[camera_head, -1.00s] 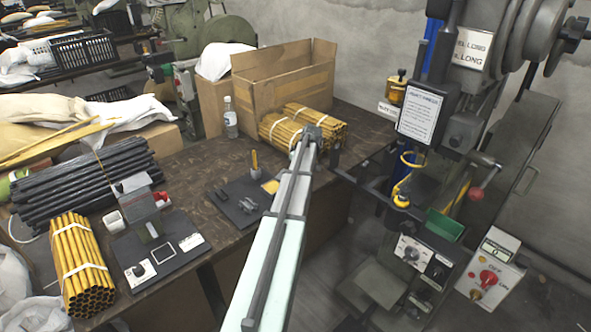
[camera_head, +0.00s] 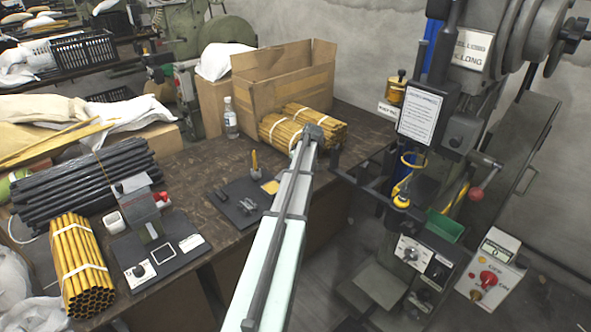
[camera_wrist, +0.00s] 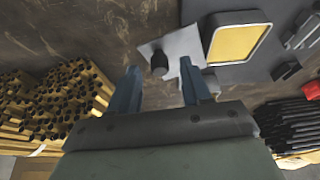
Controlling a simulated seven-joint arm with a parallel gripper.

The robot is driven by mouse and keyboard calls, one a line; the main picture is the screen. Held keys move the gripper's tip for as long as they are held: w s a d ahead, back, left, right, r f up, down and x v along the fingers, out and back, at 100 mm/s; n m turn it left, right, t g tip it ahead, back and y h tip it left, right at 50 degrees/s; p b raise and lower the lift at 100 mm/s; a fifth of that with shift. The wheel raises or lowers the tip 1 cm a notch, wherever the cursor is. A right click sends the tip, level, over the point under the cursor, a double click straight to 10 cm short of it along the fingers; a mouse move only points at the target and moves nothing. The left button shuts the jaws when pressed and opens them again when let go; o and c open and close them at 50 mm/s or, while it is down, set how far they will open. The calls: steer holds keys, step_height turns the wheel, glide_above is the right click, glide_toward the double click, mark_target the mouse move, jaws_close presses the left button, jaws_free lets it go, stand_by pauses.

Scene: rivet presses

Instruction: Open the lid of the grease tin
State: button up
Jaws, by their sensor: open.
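In the wrist view my gripper (camera_wrist: 160,70) is open. Its two blue-grey fingers stand apart, with a short dark round knob (camera_wrist: 159,63) showing between them. The knob stands on or by a pale grey piece (camera_wrist: 182,44) on the brown bench. A dark-framed tray with a yellow face (camera_wrist: 238,43) lies just right of it. I cannot tell for certain which of these is the grease tin or its lid. In the head view a yellow square (camera_head: 270,187) lies beside my arm; my arm hides the bench behind it and my fingers.
Black rods (camera_head: 85,183) and a fixture (camera_head: 150,232) occupy the bench's left. The press (camera_head: 430,150) stands at right.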

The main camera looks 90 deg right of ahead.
steer(key=v, duration=0.6)
steer(key=shift+r, duration=0.3)
steer(key=shift+s+a, duration=0.1)
